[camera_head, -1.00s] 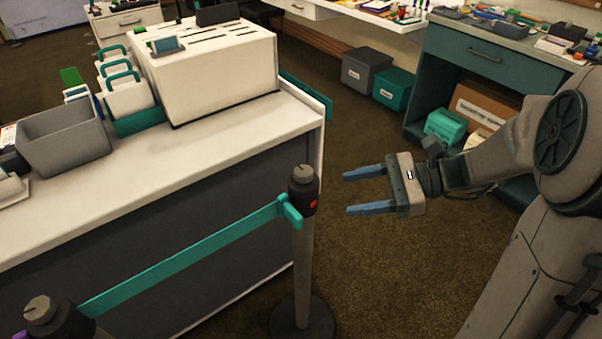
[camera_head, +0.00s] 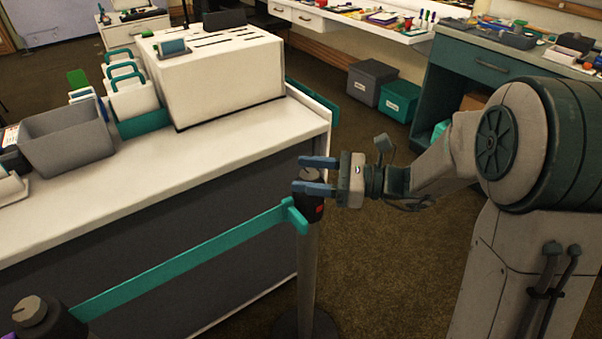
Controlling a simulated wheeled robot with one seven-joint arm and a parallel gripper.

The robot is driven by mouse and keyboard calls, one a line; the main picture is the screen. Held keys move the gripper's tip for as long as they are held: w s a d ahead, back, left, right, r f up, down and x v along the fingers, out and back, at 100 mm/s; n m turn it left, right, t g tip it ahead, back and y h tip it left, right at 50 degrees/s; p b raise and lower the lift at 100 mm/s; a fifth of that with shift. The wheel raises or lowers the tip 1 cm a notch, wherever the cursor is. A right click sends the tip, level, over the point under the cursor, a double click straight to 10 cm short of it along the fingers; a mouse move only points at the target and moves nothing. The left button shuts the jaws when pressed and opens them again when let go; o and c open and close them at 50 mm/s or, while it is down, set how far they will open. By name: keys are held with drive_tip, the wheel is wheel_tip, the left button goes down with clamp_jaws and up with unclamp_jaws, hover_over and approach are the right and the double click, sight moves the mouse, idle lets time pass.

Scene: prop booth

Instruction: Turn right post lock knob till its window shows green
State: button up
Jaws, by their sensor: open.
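The right post (camera_head: 306,255) stands upright beside the counter, with a black head and a grey lock knob (camera_head: 309,174) on top. A small window (camera_head: 319,209) on the head's side shows red. My gripper (camera_head: 318,175) is open, its two blue fingers level at the top of this post. The fingers lie on the far and near sides of the knob, with the knob partly hidden by them. I cannot tell whether they touch it. A teal belt (camera_head: 190,262) runs from the right post to the left post (camera_head: 45,317), which has a similar knob.
The white-topped counter (camera_head: 230,150) is close behind the belt, carrying a white slotted box (camera_head: 225,85) and a grey bin (camera_head: 68,140). Grey and teal boxes (camera_head: 385,90) sit on the floor farther back. The carpet right of the post is clear.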

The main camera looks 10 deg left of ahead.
drive_tip(key=shift+a, duration=1.05)
drive_tip(key=c, duration=1)
